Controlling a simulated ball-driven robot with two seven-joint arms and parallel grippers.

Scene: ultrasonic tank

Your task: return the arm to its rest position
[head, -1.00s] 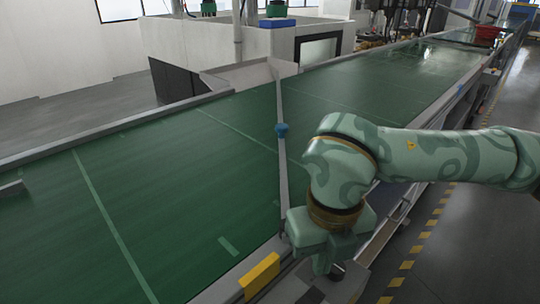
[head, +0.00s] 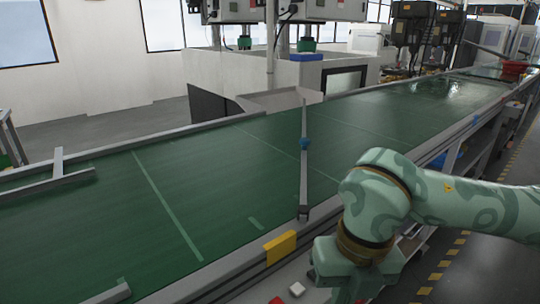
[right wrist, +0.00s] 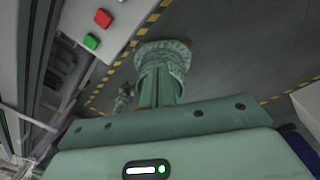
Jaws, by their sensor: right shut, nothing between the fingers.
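My right arm (head: 440,195) comes in from the right in the head view, with pale and darker green patterning. It bends down at the wrist beside the near edge of the conveyor. My right gripper (head: 352,286) hangs at the bottom of the head view, its fingertips cut off by the frame edge. It is shut and empty. In the right wrist view its green housing (right wrist: 165,150) fills the bottom, and the fingers cannot be made out. My left gripper is not in view.
A green conveyor belt (head: 215,225) runs from lower left to upper right. A thin diverter bar (head: 304,170) crosses it. A yellow block (head: 281,247) sits on its near rail. A red button (right wrist: 103,18) and a green button (right wrist: 91,42) are on a panel. Floor is open at right.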

